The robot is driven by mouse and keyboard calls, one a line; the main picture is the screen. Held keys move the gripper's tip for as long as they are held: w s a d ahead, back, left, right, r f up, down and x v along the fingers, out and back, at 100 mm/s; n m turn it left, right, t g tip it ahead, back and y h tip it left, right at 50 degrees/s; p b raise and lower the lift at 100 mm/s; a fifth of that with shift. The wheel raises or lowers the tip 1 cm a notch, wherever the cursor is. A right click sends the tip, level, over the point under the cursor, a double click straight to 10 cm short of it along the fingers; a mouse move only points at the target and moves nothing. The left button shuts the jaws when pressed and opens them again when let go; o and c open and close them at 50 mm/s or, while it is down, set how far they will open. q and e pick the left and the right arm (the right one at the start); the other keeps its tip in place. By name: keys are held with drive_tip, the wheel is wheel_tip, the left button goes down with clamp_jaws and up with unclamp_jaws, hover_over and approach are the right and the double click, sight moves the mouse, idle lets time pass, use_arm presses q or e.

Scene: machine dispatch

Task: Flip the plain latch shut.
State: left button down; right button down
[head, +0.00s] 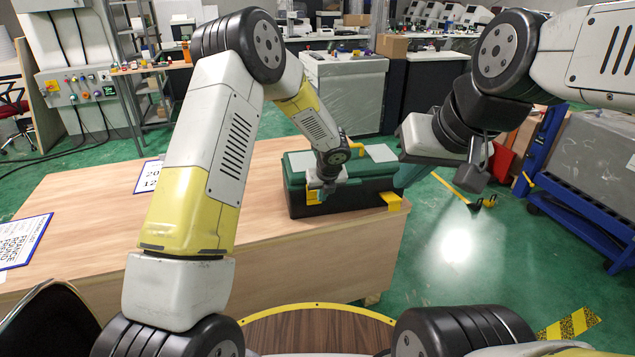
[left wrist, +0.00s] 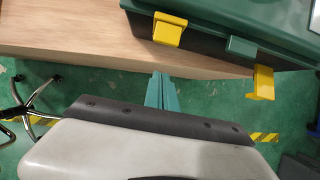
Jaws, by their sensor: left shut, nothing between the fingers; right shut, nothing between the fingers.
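A dark green toolbox (head: 345,197) with a black lower body sits on the wooden table. One yellow latch (left wrist: 168,30) lies close to its front. Another yellow latch (head: 392,201) juts out from the front near the right end; it also shows in the left wrist view (left wrist: 263,83). I cannot tell from markings which latch is plain. My left gripper (left wrist: 162,92) is shut and empty, with teal fingers in front of the box, apart from both latches in the wrist view. My right gripper (head: 408,176) is shut and empty by the box's right end.
The wooden table (head: 270,245) is clear to the left of the box, apart from two printed signs (head: 22,240) (head: 148,176). A blue cart (head: 585,215) stands on the green floor at the right. A control panel (head: 75,88) stands at the back left.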

use_arm(q)
drive_tip(key=s+a+r+n, duration=0.3)
drive_tip(key=s+r+n, duration=0.1)
drive_tip(key=r, duration=0.6)
drive_tip(key=s+a+r+n, duration=0.3)
drive_tip(key=a+r+n, duration=0.1)
drive_tip(key=r, duration=0.5)
drive_tip(key=s+a+r+n+h, duration=0.1)
drive_tip(key=s+a+r+n, duration=0.2)
drive_tip(key=s+n, duration=0.5)
drive_tip(key=s+a+r+n+t+h, duration=0.1)
drive_tip(key=s+r+n, duration=0.3)
drive_tip(key=s+n, duration=0.4)
drive_tip(key=s+a+r+n+h, duration=0.1)
drive_tip(key=s+a+r+n, duration=0.2)
drive_tip(key=s+n, duration=0.5)
drive_tip(key=s+a, duration=0.1)
drive_tip(key=s, duration=0.2)
drive_tip(key=shift+s+a+r+n, duration=0.25)
drive_tip(key=shift+a+n, duration=0.1)
drive_tip(key=shift+n, duration=0.05)
